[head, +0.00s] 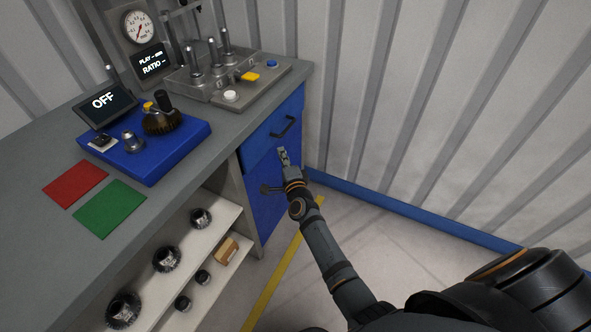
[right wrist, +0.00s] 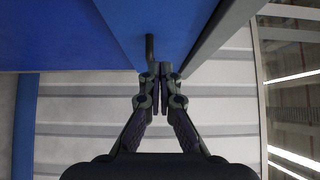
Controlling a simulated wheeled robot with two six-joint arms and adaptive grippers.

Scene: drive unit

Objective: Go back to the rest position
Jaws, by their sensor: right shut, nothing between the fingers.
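My right gripper (head: 283,158) is in front of the blue cabinet under the workbench, just below the drawer with the dark handle (head: 286,127). Its fingers are shut and empty. In the right wrist view the closed fingertips (right wrist: 160,72) show in the middle, close to a dark bar (right wrist: 150,48) that looks like the handle. I cannot tell whether they touch it. The drawer (head: 272,132) looks closed. My left gripper is not in view.
The grey workbench (head: 50,178) carries a blue drive unit (head: 165,150), a red mat (head: 75,184), a green mat (head: 110,209) and a grey lever panel (head: 262,88). Shelves below hold several dark round parts and a small box (head: 226,251). Floor to the right is clear up to the wall.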

